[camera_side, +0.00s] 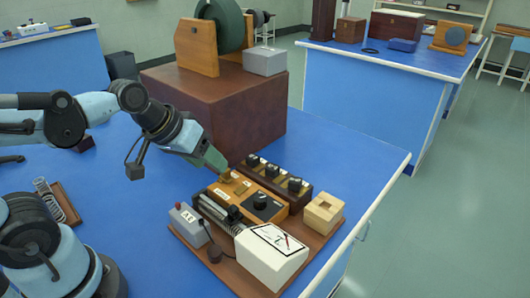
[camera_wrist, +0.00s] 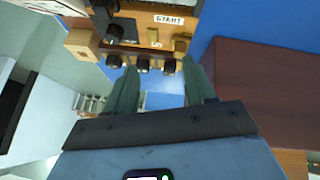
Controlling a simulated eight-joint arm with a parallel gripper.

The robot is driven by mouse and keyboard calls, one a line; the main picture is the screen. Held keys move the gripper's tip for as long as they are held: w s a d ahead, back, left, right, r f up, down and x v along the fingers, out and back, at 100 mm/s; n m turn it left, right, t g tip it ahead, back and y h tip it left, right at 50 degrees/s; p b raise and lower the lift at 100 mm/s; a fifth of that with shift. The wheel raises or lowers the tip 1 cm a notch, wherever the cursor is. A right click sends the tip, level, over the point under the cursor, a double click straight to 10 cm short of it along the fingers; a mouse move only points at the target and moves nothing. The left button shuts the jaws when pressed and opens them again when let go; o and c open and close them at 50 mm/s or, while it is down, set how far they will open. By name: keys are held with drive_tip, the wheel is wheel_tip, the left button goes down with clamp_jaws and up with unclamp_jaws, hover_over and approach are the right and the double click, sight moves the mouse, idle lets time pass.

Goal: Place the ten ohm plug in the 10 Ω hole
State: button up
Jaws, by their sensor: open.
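My gripper (camera_side: 224,170) is above the left end of the wooden instrument box (camera_side: 225,196). In the wrist view my gripper (camera_wrist: 160,68) has its two green fingers spread apart, with nothing seen held between them. Behind that box, a dark resistance box (camera_side: 306,198) carries a row of black-topped plugs (camera_side: 273,170) with brass pieces between them. Black round tops (camera_wrist: 143,64) also show beyond the fingertips in the wrist view. I cannot read any ohm marking, so I cannot tell which plug is ten ohm or which hole is 10 Ω.
A white meter (camera_side: 270,258), a grey box (camera_side: 189,225), a coil and a light wooden block (camera_side: 323,213) crowd the same brown board. A large brown plinth (camera_side: 225,110) stands close behind my gripper. The blue bench (camera_side: 365,165) is clear to the right.

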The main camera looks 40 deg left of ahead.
drive_tip(key=m, duration=0.1)
drive_tip(key=s+a+m+y, duration=0.1)
drive_tip(key=shift+s+r+m+t, duration=0.1)
drive_tip(key=shift+r+m+t, duration=0.1)
drive_tip(key=shift+m+t, duration=0.2)
